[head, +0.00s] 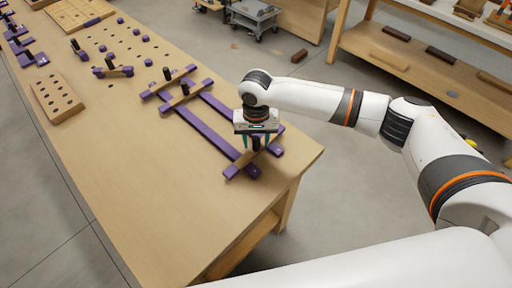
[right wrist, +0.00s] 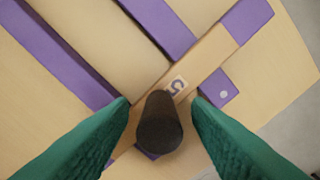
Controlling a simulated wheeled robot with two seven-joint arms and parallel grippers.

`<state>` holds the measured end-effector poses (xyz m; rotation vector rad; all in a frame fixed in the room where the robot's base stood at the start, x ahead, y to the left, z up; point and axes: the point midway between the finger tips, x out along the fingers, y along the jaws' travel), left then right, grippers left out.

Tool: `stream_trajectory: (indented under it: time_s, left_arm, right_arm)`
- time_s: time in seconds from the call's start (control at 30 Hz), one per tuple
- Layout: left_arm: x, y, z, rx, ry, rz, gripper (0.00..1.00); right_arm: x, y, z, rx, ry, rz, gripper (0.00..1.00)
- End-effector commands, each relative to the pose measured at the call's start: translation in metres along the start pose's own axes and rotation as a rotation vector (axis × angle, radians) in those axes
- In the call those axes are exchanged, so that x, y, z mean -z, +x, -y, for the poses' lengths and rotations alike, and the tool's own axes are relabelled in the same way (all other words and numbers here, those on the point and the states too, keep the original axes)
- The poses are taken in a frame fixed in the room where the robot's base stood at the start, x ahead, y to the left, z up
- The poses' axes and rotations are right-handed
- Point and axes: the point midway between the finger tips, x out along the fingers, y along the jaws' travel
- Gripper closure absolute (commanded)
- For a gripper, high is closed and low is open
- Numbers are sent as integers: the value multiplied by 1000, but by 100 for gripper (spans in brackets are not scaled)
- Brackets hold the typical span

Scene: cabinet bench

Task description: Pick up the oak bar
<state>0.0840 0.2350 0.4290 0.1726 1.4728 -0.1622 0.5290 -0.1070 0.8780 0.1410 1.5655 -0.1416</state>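The oak bar is a light wooden bar with a dark upright knob (right wrist: 160,124) and a printed number. In the head view the bar (head: 243,161) lies across the ends of two purple rails, with purple pieces at its ends, partly hidden by my gripper. The bar (right wrist: 207,53) runs diagonally in the right wrist view. My right gripper (head: 256,144) points down over it. Its green fingers (right wrist: 161,104) stand apart on either side of the knob, with a visible gap on both sides. My left gripper is not in view.
Two more knobbed bars (head: 187,94) cross the far ends of the purple rails (head: 196,133). A wooden block with holes (head: 56,97) lies on the left of the bench (head: 130,200). The front of the bench is clear. A shelf (head: 425,75) and a cart (head: 254,18) stand beyond.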

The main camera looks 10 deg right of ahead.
Motion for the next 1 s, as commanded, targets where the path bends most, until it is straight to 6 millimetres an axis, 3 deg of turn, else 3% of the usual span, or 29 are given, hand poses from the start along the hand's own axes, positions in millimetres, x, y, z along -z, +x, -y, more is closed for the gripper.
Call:
stream_trajectory:
  time_s: [0.03, 0.27, 0.57, 1.0]
  left_arm:
    - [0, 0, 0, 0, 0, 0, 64]
    - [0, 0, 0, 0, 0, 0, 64]
    - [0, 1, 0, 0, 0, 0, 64]
    - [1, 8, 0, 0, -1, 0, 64]
  right_arm:
    - [0, 0, 0, 0, 0, 0, 65]
    - [0, 0, 0, 0, 0, 0, 100]
    - [0, -6, 0, -1, 0, 0, 100]
    - [-1, -84, 0, -2, 1, 2, 100]
